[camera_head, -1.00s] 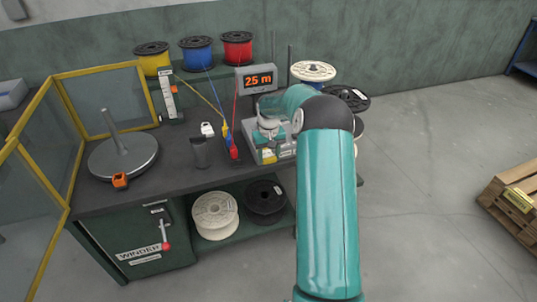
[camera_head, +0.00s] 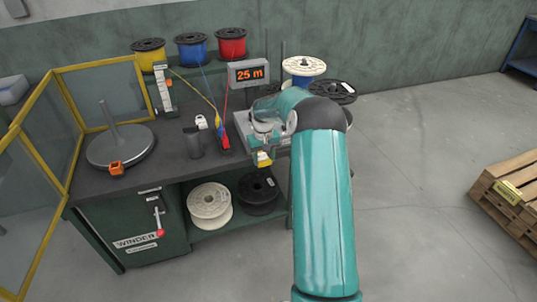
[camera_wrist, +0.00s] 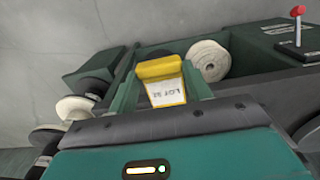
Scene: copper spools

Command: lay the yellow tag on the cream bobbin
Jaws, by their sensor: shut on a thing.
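The yellow tag (camera_wrist: 160,70) has a white label reading LOT 32. My gripper (camera_wrist: 162,82) is shut on it in the wrist view, with a green finger on each side. In the head view the tag (camera_head: 264,159) shows below my gripper (camera_head: 266,140), near the bench's front edge. The cream bobbin (camera_head: 209,203) sits on the low shelf under the bench, below and left of my gripper. It also shows in the wrist view (camera_wrist: 210,60), beyond the tag and to its right. The tag and the bobbin are apart.
A black spool (camera_head: 258,192) stands right beside the cream bobbin. The winder cabinet (camera_head: 135,228) with a red-knobbed lever (camera_head: 160,222) is to its left. The bench top (camera_head: 165,170) overhangs the shelf. A pallet (camera_head: 510,190) lies far right; the floor between is clear.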

